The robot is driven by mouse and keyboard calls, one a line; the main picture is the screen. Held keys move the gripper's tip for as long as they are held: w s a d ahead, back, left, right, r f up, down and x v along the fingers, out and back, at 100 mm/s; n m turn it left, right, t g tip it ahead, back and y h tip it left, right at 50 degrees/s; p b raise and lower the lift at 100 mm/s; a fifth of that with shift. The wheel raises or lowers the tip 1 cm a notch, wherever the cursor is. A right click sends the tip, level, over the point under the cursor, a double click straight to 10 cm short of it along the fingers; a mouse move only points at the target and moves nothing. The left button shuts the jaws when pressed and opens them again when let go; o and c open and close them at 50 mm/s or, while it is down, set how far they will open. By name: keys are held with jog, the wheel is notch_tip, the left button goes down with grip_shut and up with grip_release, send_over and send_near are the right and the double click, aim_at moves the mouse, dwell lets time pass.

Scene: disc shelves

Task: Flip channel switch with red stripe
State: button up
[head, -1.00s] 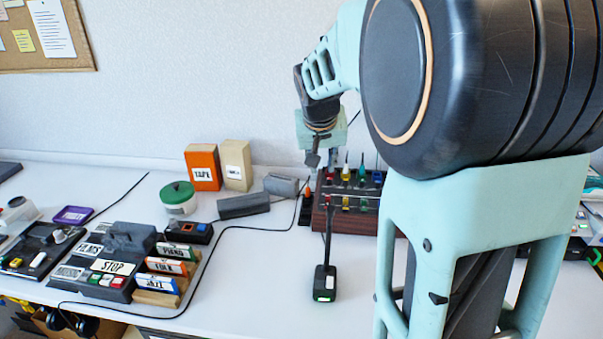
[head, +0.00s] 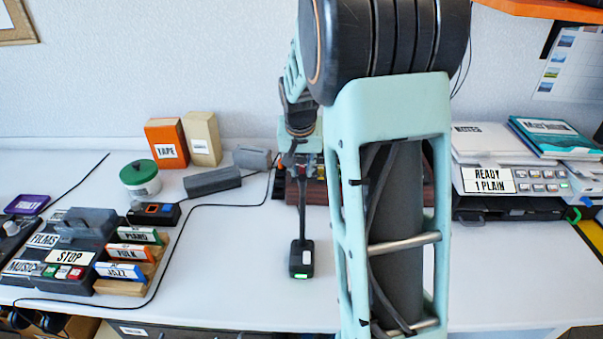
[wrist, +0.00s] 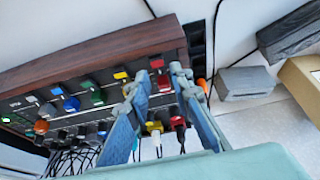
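The channel panel (wrist: 95,55) with a wooden casing fills the left of the wrist view. It carries a row of switches with coloured marks: red, yellow, green, blue and paler ones. The red-marked switch (wrist: 160,77) is at the right end, with a yellow one (wrist: 122,76) beside it. My gripper (wrist: 160,70) is open, its fingertips one on each side of the red-marked switch; I cannot tell whether they touch it. Below, red and yellow plugs show between the fingers. In the head view the wooden casing (head: 318,192) is mostly hidden behind my arm.
A black microphone-like device (head: 302,262) stands in front of the panel. Grey blocks (head: 212,181), boxes and a green-lidded jar (head: 140,178) are to the left, with a labelled button unit (head: 75,245). A cable crosses the desk.

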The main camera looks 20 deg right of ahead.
jog(key=shift+x, duration=0.8)
jog(key=shift+c, duration=0.5)
grip_shut()
